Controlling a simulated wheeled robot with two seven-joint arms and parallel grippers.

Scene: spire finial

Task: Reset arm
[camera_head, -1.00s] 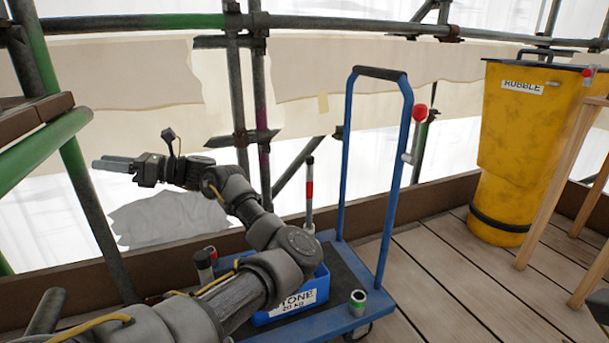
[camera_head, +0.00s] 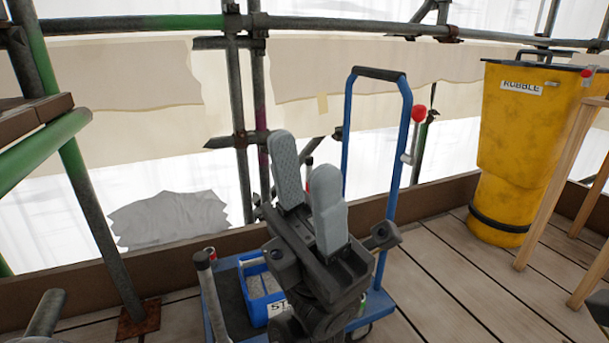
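My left gripper (camera_head: 304,158) stands in the middle of the view with its two grey fingers pointing up and a gap between them. It is open and nothing shows between the fingers. It is in front of the blue trolley (camera_head: 398,150) and hides much of the trolley's deck and part of its handle frame.
A blue box (camera_head: 257,308) with a partly hidden label sits on the trolley. A yellow rubble bin (camera_head: 520,150) stands at the right beside wooden legs (camera_head: 562,180). Scaffold tubes (camera_head: 90,215) stand at the left.

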